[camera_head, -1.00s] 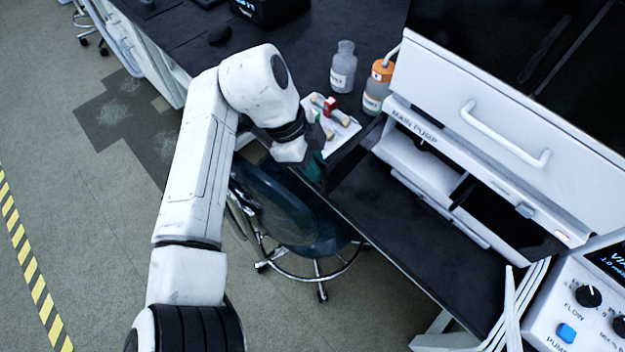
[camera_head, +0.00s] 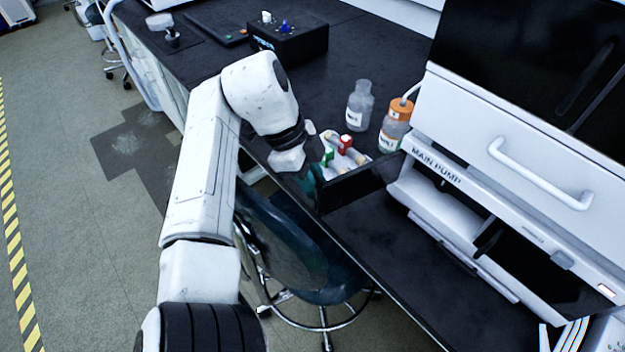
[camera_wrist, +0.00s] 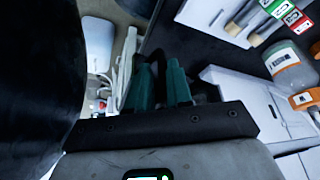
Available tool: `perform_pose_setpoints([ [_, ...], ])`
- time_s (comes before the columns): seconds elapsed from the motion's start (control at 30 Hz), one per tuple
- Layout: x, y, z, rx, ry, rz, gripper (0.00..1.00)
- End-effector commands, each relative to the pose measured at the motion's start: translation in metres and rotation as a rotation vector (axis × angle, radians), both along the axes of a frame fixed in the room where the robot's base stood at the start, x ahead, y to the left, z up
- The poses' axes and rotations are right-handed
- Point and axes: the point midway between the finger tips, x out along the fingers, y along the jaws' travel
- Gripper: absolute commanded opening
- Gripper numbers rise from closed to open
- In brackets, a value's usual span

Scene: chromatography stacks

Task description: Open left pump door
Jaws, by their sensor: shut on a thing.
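The white main pump unit (camera_head: 450,212) stands on the black bench at the right in the head view. A dark door panel (camera_head: 362,183) juts out from its left front corner toward the bench's front edge, standing open. My gripper (camera_head: 312,188) is at the panel's free end, its teal fingers partly hidden by the wrist. In the wrist view my gripper (camera_wrist: 160,78) shows two teal fingers close together, shut around a dark edge that I take to be the door. The exact grip on it is hard to see.
A white tray (camera_head: 377,156) with red- and green-capped columns lies just behind the door. A clear bottle (camera_head: 360,106) and an orange-capped bottle (camera_head: 394,128) stand behind. A blue stool (camera_head: 300,262) is below the arm. Bench before the pump (camera_head: 385,245) is clear.

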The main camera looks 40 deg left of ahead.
Motion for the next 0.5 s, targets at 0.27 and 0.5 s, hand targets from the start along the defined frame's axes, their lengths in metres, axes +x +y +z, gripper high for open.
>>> perform_pose_setpoints([
  [0.27,0.0068,-0.0033,0.0040,0.004,-0.013,-0.009,0.36],
  [0.5,0.0058,-0.0030,0.0040,0.002,-0.012,-0.008,0.36],
])
